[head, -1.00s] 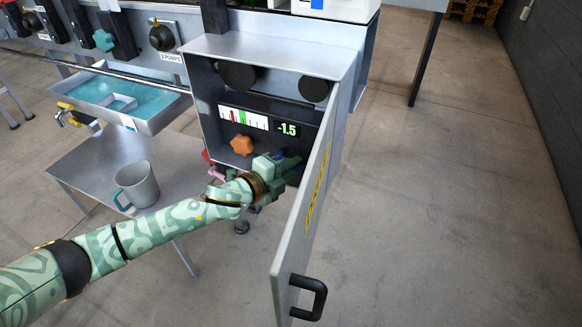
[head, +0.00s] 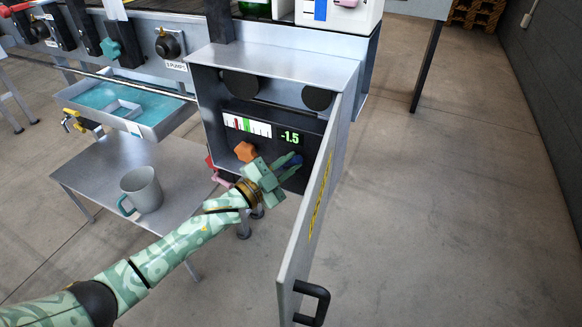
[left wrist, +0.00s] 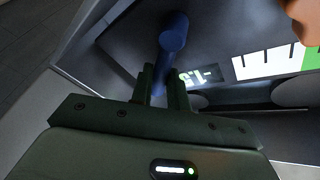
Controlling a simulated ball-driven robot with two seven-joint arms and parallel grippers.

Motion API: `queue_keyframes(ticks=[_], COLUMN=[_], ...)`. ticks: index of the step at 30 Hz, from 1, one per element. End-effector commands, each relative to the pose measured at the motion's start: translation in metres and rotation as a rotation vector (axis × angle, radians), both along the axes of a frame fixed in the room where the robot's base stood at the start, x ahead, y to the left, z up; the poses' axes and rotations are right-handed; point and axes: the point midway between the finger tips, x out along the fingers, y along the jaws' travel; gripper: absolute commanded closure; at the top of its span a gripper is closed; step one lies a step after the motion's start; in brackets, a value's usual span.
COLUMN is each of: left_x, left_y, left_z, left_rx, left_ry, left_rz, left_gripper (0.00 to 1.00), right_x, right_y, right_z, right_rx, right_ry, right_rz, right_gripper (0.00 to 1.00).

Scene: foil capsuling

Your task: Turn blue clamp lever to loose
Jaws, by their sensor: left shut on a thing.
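The blue clamp lever (head: 294,160) is on the dark panel inside the open cabinet, below the green "-1.5" readout (head: 289,138). My left gripper (head: 284,166) reaches in from the lower left and is shut on the lever. In the left wrist view the lever (left wrist: 173,34) rises from between the two dark fingers (left wrist: 161,88), its rounded end beyond the tips. The lever's base is hidden by the fingers. My right gripper is not in view.
The cabinet door (head: 312,215) stands open close to the right of my gripper. An orange knob (head: 245,151) sits left of the lever, under a gauge strip (head: 247,126). A grey mug (head: 146,188) stands on a side table (head: 95,170).

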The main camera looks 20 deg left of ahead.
Motion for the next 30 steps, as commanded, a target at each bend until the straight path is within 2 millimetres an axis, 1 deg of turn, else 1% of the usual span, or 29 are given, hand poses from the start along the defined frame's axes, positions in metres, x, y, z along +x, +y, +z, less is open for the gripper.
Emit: queue_keyframes(ticks=[6, 15, 21, 30], left_x=[0.000, 0.000, 0.000, 0.000], left_y=[0.007, 0.018, 0.023, 0.028], left_z=[0.004, 0.008, 0.009, 0.009], left_rx=[-0.205, -0.463, -0.590, -0.689], left_ry=[0.011, 0.020, 0.025, 0.028], left_rz=[0.001, 0.001, 0.001, 0.002], left_gripper=[1.00, 1.00, 1.00, 1.00], right_x=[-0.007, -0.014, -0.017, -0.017], right_y=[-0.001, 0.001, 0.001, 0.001], right_z=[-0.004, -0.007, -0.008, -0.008], right_rx=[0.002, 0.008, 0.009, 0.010], right_ry=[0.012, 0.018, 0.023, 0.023], right_rz=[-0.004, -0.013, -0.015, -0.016], right_gripper=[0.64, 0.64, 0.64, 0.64])
